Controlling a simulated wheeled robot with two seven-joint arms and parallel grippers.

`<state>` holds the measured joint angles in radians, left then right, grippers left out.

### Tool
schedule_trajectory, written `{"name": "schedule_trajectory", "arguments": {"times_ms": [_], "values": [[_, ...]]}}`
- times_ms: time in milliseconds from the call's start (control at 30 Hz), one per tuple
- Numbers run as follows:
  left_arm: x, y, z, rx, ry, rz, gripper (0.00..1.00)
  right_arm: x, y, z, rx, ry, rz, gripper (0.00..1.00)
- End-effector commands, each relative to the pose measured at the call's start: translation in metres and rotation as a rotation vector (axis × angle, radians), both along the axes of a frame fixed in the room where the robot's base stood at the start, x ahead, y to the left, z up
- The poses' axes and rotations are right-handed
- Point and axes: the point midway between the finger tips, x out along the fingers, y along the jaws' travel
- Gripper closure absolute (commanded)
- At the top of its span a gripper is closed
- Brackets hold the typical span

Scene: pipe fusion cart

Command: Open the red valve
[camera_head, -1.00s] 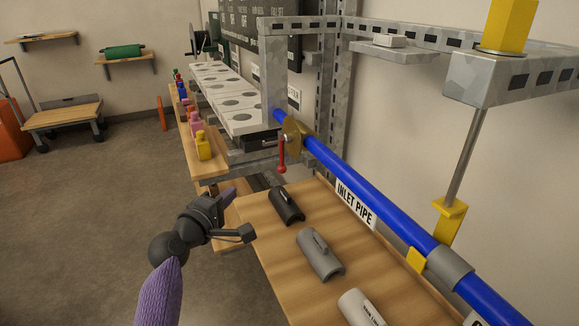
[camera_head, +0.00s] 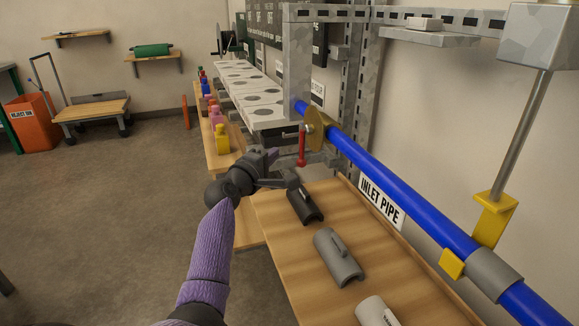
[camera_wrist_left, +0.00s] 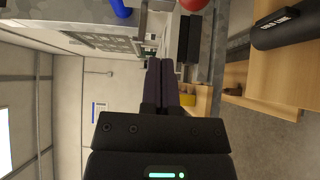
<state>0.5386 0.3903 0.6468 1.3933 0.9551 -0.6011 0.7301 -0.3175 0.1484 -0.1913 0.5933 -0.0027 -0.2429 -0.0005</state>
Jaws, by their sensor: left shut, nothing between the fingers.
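The red valve handle (camera_head: 302,146) hangs down from a brass valve body (camera_head: 318,128) on the blue inlet pipe (camera_head: 385,185). My left gripper (camera_head: 272,157) is shut and empty, to the left of the handle and a little below it in the head view, apart from it. In the left wrist view, the closed fingers (camera_wrist_left: 160,85) point up the picture. There a round red end (camera_wrist_left: 193,4), probably of the handle, shows at the top edge, and a bit of blue pipe (camera_wrist_left: 121,8) shows to its left. My right gripper is not in view.
A wooden table (camera_head: 275,220) below the pipe holds a black half-shell (camera_head: 305,206), a grey one (camera_head: 338,257) and a paler one (camera_head: 376,312). Coloured bottles (camera_head: 222,138) stand on a shelf behind. Yellow clamps (camera_head: 492,215) and a metal frame (camera_head: 299,60) flank the pipe.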

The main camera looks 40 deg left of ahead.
Motion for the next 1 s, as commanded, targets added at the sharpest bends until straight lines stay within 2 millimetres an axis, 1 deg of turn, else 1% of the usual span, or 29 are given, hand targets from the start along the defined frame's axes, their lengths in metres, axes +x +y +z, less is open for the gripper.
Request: {"name": "schedule_trajectory", "arguments": {"times_ms": [33,100,200,300,667,767,900,1000], "values": [[0.004,-0.011,0.000,-0.004,-0.001,-0.005,1.00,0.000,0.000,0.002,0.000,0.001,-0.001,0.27],[0.009,-0.021,0.001,-0.003,-0.001,-0.003,1.00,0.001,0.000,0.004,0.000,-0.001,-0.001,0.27],[0.014,-0.030,0.000,-0.003,-0.001,-0.002,1.00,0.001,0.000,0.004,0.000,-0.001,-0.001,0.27],[0.016,-0.034,0.000,-0.001,0.000,-0.001,1.00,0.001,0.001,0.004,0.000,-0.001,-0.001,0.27],[0.017,-0.035,0.000,-0.002,0.001,-0.001,1.00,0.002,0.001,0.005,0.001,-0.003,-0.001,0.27],[0.016,-0.036,0.002,-0.012,0.005,-0.001,1.00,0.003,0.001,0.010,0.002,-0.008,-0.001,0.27],[0.015,-0.038,0.005,-0.043,0.022,-0.001,1.00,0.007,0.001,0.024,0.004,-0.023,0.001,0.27],[0.015,-0.039,0.003,-0.056,0.029,-0.001,1.00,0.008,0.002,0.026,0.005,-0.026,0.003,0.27]]}}
